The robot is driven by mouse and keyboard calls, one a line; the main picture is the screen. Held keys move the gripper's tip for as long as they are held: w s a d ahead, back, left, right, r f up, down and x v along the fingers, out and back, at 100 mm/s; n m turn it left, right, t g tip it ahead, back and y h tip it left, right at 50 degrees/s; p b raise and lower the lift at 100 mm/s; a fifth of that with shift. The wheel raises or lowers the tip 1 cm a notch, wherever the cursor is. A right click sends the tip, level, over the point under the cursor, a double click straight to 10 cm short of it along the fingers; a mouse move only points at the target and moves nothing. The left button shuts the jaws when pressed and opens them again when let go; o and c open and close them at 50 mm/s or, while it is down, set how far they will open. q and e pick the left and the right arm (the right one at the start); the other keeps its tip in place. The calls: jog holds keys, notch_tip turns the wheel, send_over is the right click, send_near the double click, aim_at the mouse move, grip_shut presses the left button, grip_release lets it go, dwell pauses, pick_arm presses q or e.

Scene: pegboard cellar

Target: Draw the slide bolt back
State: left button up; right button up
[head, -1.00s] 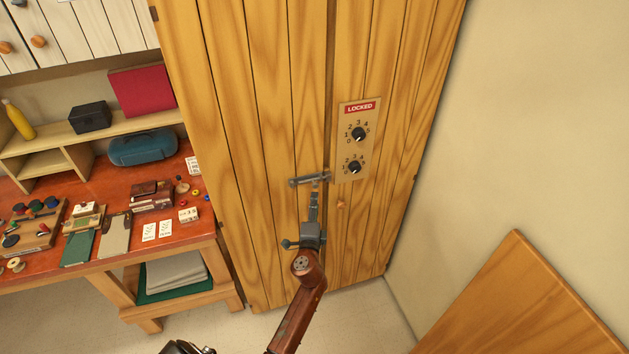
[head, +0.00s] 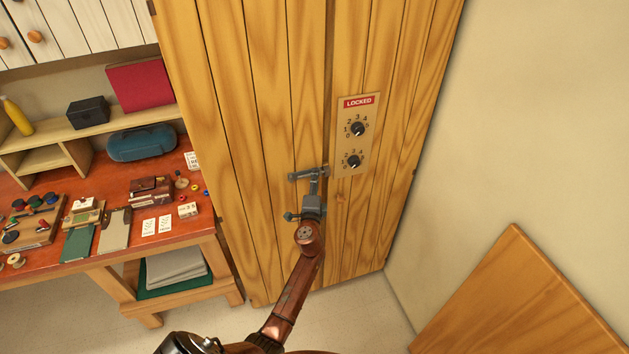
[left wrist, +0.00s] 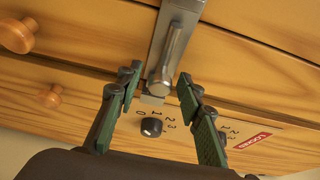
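The slide bolt (head: 297,177) is a grey metal bar lying sideways across the seam of the tall wooden door (head: 270,130). In the left wrist view its metal plate and rounded handle (left wrist: 170,60) show close up. My left gripper (head: 314,184) is at the bolt, reaching up from below. In the left wrist view its green fingers (left wrist: 157,84) are apart, one on each side of the handle, with gaps visible. Whether either finger touches the handle is not clear. My right gripper is not in view.
A plate with two dials (head: 355,135) and a red "LOCKED" label is right of the bolt. A small wooden knob (head: 341,197) sits below it. A cluttered workbench (head: 185,230) stands left; a wooden panel (head: 515,295) is at lower right.

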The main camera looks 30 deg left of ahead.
pick_arm(q)
grip_shut()
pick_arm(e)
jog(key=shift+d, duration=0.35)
